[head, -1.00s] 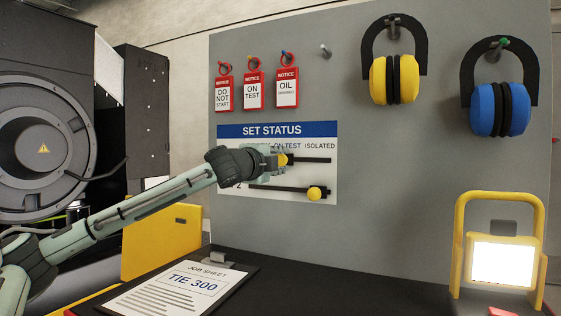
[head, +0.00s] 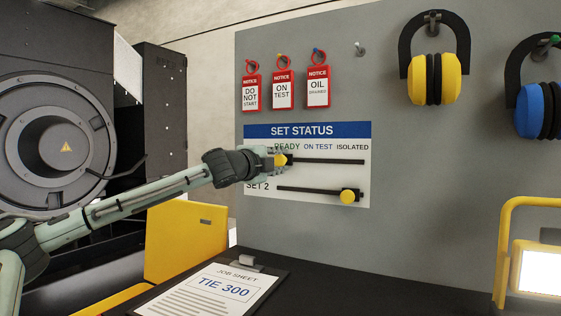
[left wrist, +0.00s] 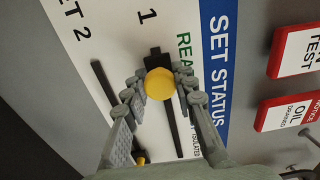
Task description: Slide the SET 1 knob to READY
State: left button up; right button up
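The SET STATUS board (head: 320,170) has two dark slots. The SET 1 knob (head: 281,160), a yellow ball, sits near the left end of the upper slot, below the word READY. In the left wrist view, the SET 1 knob (left wrist: 160,84) lies between my left fingertips (left wrist: 163,84). My left gripper (head: 272,160) has its fingers spread around the knob, with small gaps on both sides. The yellow SET 2 knob (head: 348,196) is at the right end of the lower slot, and one finger partly hides it in the left wrist view. My right gripper is out of view.
Red notice tags (head: 284,90) hang above the board. Yellow ear defenders (head: 433,78) and blue ones (head: 540,98) hang to the right. A job sheet (head: 215,290) lies on the dark bench below, with a work lamp (head: 540,268) at the right.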

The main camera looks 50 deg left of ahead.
pick_arm(q)
jog(key=o, duration=0.4)
jog(key=shift+s+a, duration=0.1)
jog(key=shift+a, duration=0.2)
jog(key=shift+o, duration=0.2)
jog(key=shift+d, duration=0.1)
jog(key=v, duration=1.2)
jog(key=shift+d, duration=0.1)
